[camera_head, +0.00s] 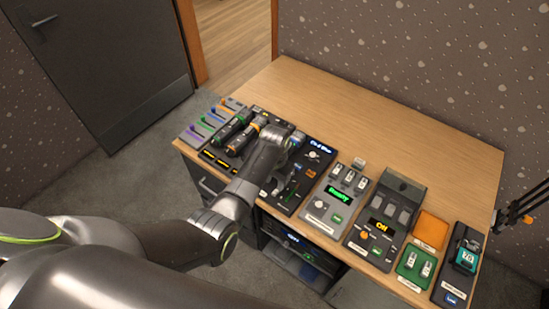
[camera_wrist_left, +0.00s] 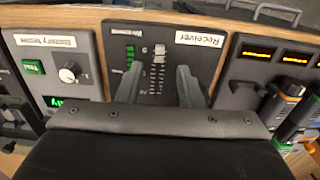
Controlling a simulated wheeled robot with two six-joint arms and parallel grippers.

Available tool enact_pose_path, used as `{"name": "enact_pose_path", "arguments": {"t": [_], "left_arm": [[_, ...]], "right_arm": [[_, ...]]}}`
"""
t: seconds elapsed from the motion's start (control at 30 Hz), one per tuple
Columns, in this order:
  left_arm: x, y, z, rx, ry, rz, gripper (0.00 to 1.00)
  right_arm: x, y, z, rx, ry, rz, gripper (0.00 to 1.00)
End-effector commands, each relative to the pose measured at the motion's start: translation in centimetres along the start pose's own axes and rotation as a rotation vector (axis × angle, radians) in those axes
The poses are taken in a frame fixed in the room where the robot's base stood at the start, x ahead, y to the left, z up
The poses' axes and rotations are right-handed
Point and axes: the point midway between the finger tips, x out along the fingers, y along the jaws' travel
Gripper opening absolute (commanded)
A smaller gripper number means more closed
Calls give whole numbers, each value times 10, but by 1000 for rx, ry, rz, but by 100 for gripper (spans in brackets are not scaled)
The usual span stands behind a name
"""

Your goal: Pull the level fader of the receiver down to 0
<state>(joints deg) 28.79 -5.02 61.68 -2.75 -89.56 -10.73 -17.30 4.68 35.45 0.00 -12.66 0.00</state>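The receiver (camera_head: 318,160) is a dark panel on the desk, with its label reading upside down in the left wrist view (camera_wrist_left: 200,38). Its level fader (camera_wrist_left: 158,52) has a light grey cap at the label end of a slot, with scale marks along it. My left gripper (camera_wrist_left: 160,72) is open, its two grey fingers standing on either side of the fader slot; I cannot tell whether they touch the cap. In the head view my left arm reaches over the receiver and hides part of it; the fingertips are hard to make out there. My right gripper is not in view.
A grey panel with a green display (camera_head: 338,194) stands beside the receiver. On its other side are handheld units (camera_head: 243,140) with orange displays. More panels line the desk's front edge to the right. The desk's back (camera_head: 400,115) is clear.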

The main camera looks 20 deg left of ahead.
Motion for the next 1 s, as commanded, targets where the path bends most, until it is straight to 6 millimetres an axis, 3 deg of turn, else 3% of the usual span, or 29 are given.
{"name": "enact_pose_path", "arguments": {"t": [0.5,0.7,1.0], "left_arm": [[-98,0,-1,0,2,0,34],[-114,0,0,-1,-2,1,34],[-115,0,0,-1,-3,1,34]], "right_arm": [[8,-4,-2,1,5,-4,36],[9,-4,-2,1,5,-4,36],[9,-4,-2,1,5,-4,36]]}}
